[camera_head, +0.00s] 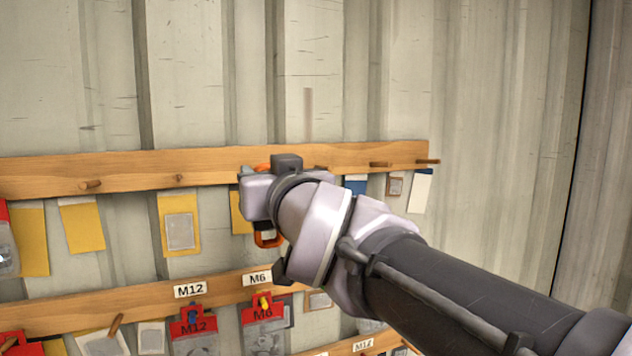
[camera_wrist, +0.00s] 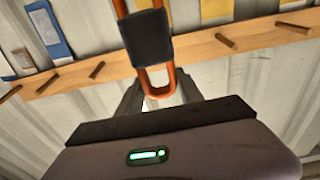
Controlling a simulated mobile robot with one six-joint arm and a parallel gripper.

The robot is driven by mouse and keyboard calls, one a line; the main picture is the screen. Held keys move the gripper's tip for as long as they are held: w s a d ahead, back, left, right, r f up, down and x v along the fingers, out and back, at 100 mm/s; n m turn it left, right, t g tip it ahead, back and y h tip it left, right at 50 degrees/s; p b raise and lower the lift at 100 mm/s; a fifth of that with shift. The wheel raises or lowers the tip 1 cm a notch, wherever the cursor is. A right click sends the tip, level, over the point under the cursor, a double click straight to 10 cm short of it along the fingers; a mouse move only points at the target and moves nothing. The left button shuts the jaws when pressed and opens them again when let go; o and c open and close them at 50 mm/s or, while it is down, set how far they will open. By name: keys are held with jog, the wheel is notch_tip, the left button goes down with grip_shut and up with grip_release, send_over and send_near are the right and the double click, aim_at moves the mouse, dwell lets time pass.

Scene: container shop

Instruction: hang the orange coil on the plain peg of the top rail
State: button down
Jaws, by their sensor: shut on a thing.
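The orange coil (camera_wrist: 161,84) is a long narrow loop with a dark band around its middle. My gripper (camera_wrist: 150,97) is shut on it in the wrist view. In the head view small parts of the coil (camera_head: 267,240) show beside my gripper (camera_head: 257,205), whose fingertips are mostly hidden. The top rail (camera_head: 130,171) is a wooden board with several wooden pegs. Pegs show left of my gripper (camera_head: 179,178) and at the rail's right end (camera_head: 428,161). The coil overlaps the rail in the wrist view; I cannot tell whether it touches a peg, nor which peg is the plain one.
Yellow cards (camera_head: 82,226) and a blue-and-white card (camera_wrist: 50,33) hang behind the rail. A lower rail (camera_head: 140,305) carries labels and red-topped packets (camera_head: 194,322). The corrugated wall (camera_head: 500,130) is bare above and right of the top rail.

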jog(key=shift+f+x, duration=0.15)
jog(key=shift+x, duration=1.15)
jog(key=shift+f+x, duration=0.15)
jog(key=shift+x, duration=1.15)
jog(key=shift+f+x, duration=0.2)
jog(key=shift+x, duration=1.1)
jog(key=shift+w+a+f+b, duration=0.15)
jog(key=shift+w, duration=0.2)
jog(key=shift+w+a+f+b, duration=0.15)
jog(key=shift+w, duration=0.2)
jog(key=c, duration=0.7)
grip_release()
